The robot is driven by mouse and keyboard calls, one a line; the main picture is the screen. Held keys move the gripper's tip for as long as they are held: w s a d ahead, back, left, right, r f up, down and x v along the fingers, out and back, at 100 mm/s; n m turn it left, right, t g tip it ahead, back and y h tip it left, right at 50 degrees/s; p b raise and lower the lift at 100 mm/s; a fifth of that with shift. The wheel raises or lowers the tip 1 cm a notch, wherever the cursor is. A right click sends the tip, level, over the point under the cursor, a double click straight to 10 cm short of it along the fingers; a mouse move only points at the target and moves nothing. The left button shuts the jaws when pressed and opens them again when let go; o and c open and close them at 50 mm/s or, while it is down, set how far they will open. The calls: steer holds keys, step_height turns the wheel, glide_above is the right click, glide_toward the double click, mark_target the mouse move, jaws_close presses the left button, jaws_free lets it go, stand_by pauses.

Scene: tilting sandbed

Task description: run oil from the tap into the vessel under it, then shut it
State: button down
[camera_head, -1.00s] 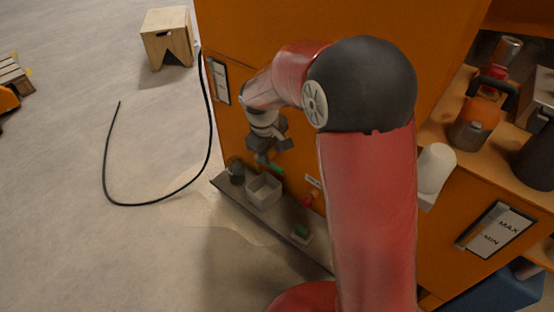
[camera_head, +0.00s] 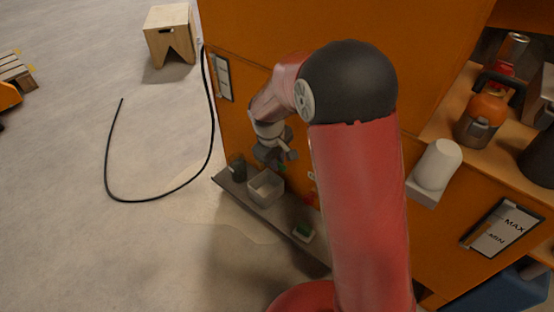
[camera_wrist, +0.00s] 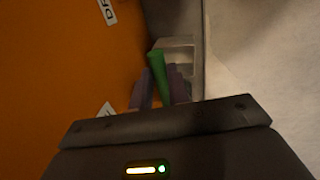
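A green tap handle (camera_wrist: 158,66) stands between the two fingers of my gripper (camera_wrist: 161,88) in the wrist view. The fingers lie close on both sides of it; I cannot tell whether they press on it. In the head view my gripper (camera_head: 284,158) is over the shelf by the orange wall, and a bit of the green handle (camera_head: 282,168) shows beneath it. The pale, square, open vessel (camera_head: 265,189) sits on the shelf below my gripper. It also shows behind the handle in the wrist view (camera_wrist: 181,52). The spout and any oil stream are hidden.
A dark cup (camera_head: 238,170) stands left of the vessel on the narrow shelf (camera_head: 275,217). A small green-topped item (camera_head: 303,231) lies further right on it. A black hose (camera_head: 140,202) lies on the floor. A wooden stool (camera_head: 171,36) stands at the back.

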steer(key=shift+a, duration=0.1)
stand_by(0.3)
steer(key=shift+s+a+m+g+h+p, duration=0.1)
steer(key=shift+s+a+m+g+p, duration=0.15)
steer(key=shift+a+m, duration=0.75)
steer(key=shift+s+a+m+g+h+p, duration=0.1)
steer(key=shift+s+a+m+g+p, duration=0.2)
steer(key=shift+m, duration=1.3)
steer(key=shift+s+a+m+g+h+p, duration=0.15)
steer(key=shift+s+a+m, duration=0.15)
steer(key=shift+a+m, duration=0.75)
steer(key=shift+d+m, duration=0.25)
steer(key=shift+m, duration=0.1)
steer(key=c, duration=1.3)
jaws_free()
steer(key=shift+c, duration=0.2)
steer(key=p+v, duration=0.1)
steer(key=v, duration=0.7)
